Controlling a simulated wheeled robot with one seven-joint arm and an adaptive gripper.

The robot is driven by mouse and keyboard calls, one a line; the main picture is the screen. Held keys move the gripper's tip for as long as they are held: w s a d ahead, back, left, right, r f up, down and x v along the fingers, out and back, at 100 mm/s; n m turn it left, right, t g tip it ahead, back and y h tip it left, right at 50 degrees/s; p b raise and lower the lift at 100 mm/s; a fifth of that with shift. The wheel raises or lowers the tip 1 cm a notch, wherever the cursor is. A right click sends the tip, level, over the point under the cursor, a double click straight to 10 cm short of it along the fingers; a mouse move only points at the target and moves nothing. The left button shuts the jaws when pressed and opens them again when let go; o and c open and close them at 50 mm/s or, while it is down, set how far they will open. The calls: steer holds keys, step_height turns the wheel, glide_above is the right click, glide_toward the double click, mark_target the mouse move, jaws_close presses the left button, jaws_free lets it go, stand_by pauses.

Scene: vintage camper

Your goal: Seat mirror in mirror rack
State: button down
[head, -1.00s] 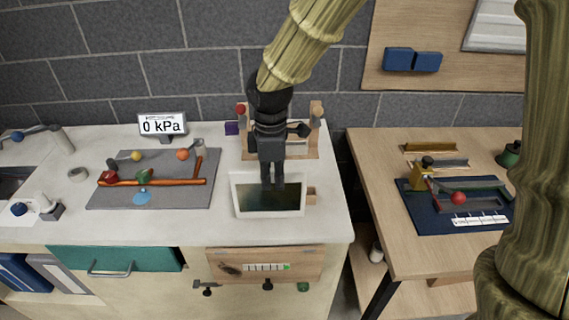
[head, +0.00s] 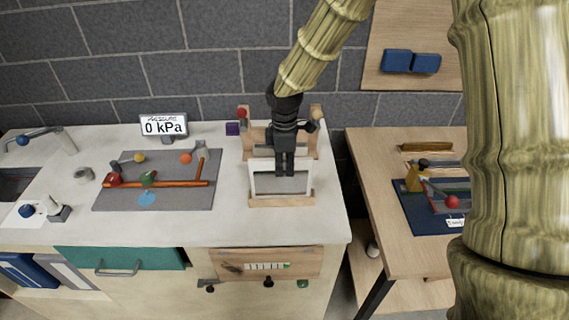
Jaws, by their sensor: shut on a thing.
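My gripper (head: 285,175) is shut on the white-framed mirror (head: 254,180) at its upper middle, with the fingers covering part of the glass. The mirror stands nearly upright over the counter. A low wooden piece, apparently the mirror rack (head: 282,201), lies along the mirror's bottom edge. The frame's lower edge meets the rack's top in the picture. I cannot tell whether the edge is inside the rack or just behind or above it.
A wooden stand with a red knob (head: 242,113) is close behind my gripper. A grey board (head: 125,195) with orange pipes lies to the left, below a pressure display (head: 164,125). The counter's front right is clear. A wooden table (head: 375,190) stands to the right.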

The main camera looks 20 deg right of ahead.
steer(key=shift+f, duration=0.35)
steer(key=shift+f, duration=0.1)
steer(key=c, duration=1.5)
jaws_free()
steer(key=shift+o, duration=0.2)
step_height(320, 180, up, 12)
steer(key=b, duration=0.3)
